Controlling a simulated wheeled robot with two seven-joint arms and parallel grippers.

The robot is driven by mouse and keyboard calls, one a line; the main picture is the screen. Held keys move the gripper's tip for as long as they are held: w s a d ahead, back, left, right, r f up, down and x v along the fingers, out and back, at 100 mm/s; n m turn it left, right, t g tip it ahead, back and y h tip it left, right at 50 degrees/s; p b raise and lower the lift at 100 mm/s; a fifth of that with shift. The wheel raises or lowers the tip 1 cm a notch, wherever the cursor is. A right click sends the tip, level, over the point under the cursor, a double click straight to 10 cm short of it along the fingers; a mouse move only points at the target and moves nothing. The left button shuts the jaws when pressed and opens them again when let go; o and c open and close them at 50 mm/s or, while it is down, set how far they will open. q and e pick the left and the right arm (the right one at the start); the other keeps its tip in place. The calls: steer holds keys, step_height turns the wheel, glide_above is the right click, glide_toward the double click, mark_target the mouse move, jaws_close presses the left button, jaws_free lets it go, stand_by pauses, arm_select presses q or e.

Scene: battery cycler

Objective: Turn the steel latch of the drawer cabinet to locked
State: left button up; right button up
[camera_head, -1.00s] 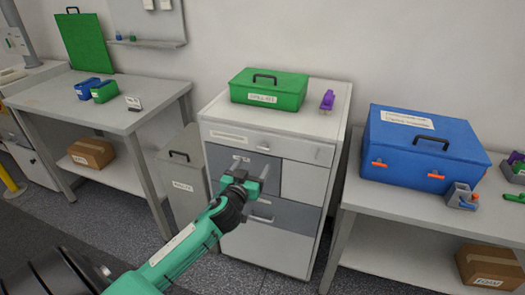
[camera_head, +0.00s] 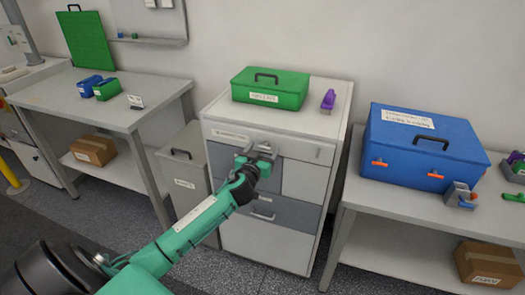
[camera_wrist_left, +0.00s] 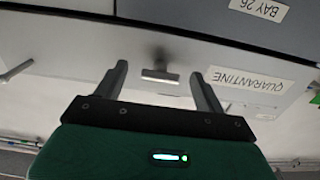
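The drawer cabinet (camera_head: 290,233) is white with grey drawer fronts and stands in the middle of the head view. Its steel latch (camera_wrist_left: 160,76) shows in the left wrist view as a short bar, lying level in the picture, on the white top front beside the QUARANTINE label (camera_wrist_left: 247,79). My left gripper (camera_head: 256,150) is in front of the cabinet's upper part and hides the latch in the head view. In the left wrist view its fingers (camera_wrist_left: 158,70) are apart, one on each side of the latch, with gaps to it. My right gripper is out of view.
A green case (camera_head: 270,88) and a purple item (camera_head: 328,99) sit on the cabinet top. A small handle (camera_wrist_left: 14,70) is on the same front. A grey bin (camera_head: 183,175) stands left of the cabinet. A blue case (camera_head: 400,160) is on the right bench.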

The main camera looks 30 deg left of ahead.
arm_select(q)
steer(key=c, duration=0.8)
steer(key=shift+m, duration=0.3)
steer(key=shift+c, duration=0.2)
steer(key=shift+m, duration=0.6)
steer(key=shift+m+p, duration=0.3)
steer(key=shift+m, duration=1.8)
steer(key=m, duration=0.2)
steer(key=shift+m+p, duration=0.4)
steer(key=shift+m, duration=0.5)
steer(key=shift+m+p, duration=0.3)
steer(key=shift+m, duration=0.6)
steer(key=m+p, duration=0.1)
steer(key=m, duration=0.3)
steer(key=shift+m, duration=1.1)
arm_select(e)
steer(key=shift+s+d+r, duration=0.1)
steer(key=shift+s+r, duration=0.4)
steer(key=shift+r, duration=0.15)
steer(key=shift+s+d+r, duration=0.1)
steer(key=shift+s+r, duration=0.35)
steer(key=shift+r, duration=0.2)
arm_select(q)
steer(key=shift+f, duration=0.1)
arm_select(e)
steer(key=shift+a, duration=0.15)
